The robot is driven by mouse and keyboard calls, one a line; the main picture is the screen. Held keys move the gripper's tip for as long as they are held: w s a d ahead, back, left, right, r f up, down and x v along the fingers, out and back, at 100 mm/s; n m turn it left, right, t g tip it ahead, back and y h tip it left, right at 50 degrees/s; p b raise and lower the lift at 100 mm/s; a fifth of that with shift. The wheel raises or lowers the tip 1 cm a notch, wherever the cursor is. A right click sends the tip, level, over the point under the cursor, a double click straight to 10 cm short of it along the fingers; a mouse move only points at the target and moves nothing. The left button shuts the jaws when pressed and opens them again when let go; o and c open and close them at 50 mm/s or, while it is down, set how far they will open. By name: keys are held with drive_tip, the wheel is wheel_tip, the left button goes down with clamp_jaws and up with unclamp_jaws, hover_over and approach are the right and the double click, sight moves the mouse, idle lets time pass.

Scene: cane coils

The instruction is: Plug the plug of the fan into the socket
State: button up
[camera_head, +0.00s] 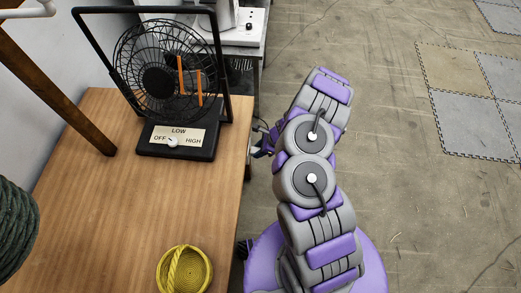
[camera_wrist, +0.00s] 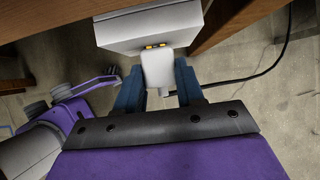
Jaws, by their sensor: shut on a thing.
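The black fan (camera_head: 165,75) stands on the wooden table, its dial plate reading OFF, LOW and HIGH. In the wrist view my gripper (camera_wrist: 159,78) has its blue fingers on either side of the white plug (camera_wrist: 158,66) and is shut on it. I cannot tell whether the prong tips are inside the block. In the head view my gripper is mostly hidden beside the table edge.
A black cord (camera_wrist: 250,76) runs right from near the plug. A yellow coiled basket (camera_head: 184,270) and a dark green coil (camera_head: 15,228) are at the front left. The wooden table (camera_head: 100,200) borders my arm; the floor (camera_head: 400,200) to the right is clear.

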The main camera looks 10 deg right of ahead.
drive_tip(key=shift+a, duration=0.15)
drive_tip(key=o, duration=1.1)
drive_tip(key=p+v, duration=0.5)
drive_tip(key=v, duration=1.2)
drive_tip(key=shift+r+p, duration=0.1)
drive_tip(key=shift+p, duration=0.3)
